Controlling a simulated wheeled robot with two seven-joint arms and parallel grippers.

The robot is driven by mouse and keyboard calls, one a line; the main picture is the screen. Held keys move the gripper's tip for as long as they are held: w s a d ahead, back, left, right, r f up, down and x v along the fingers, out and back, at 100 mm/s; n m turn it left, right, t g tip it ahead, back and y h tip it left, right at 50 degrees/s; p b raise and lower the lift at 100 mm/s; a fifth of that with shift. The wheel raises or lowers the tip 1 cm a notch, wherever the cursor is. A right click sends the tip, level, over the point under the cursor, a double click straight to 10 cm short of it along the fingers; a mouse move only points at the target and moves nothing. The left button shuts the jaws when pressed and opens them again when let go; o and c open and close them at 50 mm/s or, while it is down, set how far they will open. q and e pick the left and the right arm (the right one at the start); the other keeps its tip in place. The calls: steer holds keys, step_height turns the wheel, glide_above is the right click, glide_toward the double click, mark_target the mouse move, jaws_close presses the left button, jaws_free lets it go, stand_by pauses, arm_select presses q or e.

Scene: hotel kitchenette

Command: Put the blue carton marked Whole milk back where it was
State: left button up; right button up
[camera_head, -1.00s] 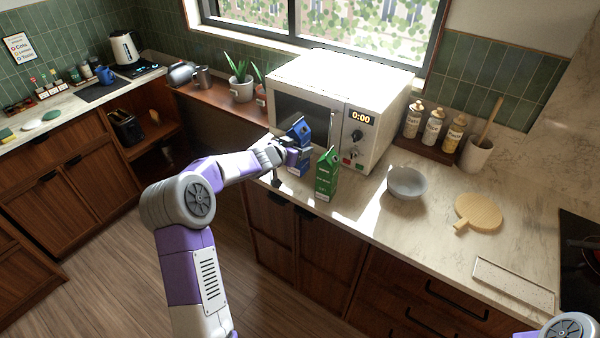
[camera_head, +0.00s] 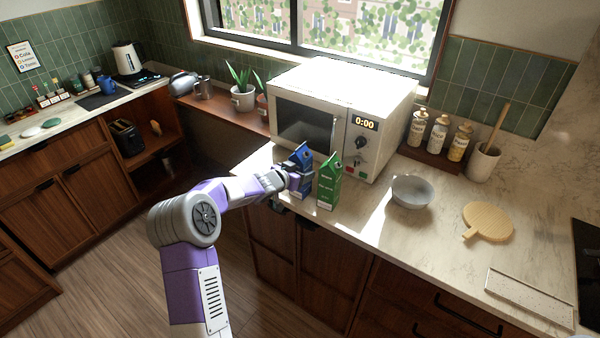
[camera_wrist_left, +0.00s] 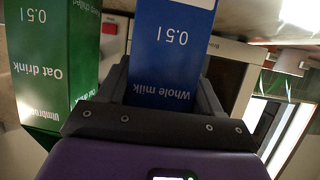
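The blue carton marked Whole milk (camera_head: 302,156) is upright at the counter's front edge, left of the green carton and in front of the microwave. My left gripper (camera_head: 291,180) is shut on it; the fingers hide part of its lower half. I cannot tell whether its base touches the counter. In the left wrist view the blue carton (camera_wrist_left: 172,50) sits between the two fingers (camera_wrist_left: 165,100), its lettering upside down. The green Oat drink carton (camera_head: 329,182) stands close beside it and also shows in the wrist view (camera_wrist_left: 52,60). My right gripper is out of view.
The white microwave (camera_head: 345,105) stands right behind the cartons. A grey bowl (camera_head: 411,192), a round wooden board (camera_head: 488,221) and a speckled tray (camera_head: 528,298) lie to the right. The counter between green carton and bowl is clear.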

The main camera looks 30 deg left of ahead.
arm_select(q)
steer(key=o, duration=0.5)
steer(key=shift+c, duration=0.2)
steer(key=shift+r, duration=0.2)
steer(key=p+v, duration=0.2)
steer(key=v, duration=1)
steer(key=s+d+f+n+g+h, duration=0.2)
steer(key=s+d+f+g, duration=0.15)
steer(key=d+f, duration=0.75)
steer(key=s+d+f+n+g+h, duration=0.1)
steer(key=s+d+f+g, duration=0.3)
steer(key=d+f, duration=0.75)
steer(key=s+d+f+g, duration=0.2)
steer(key=s+d+f, duration=0.2)
steer(key=s, duration=0.6)
steer(key=s+d+f+g, duration=0.3)
steer(key=s+f, duration=0.4)
steer(key=s, duration=0.3)
steer(key=shift+d+g, duration=0.35)
steer(key=shift+d, duration=0.35)
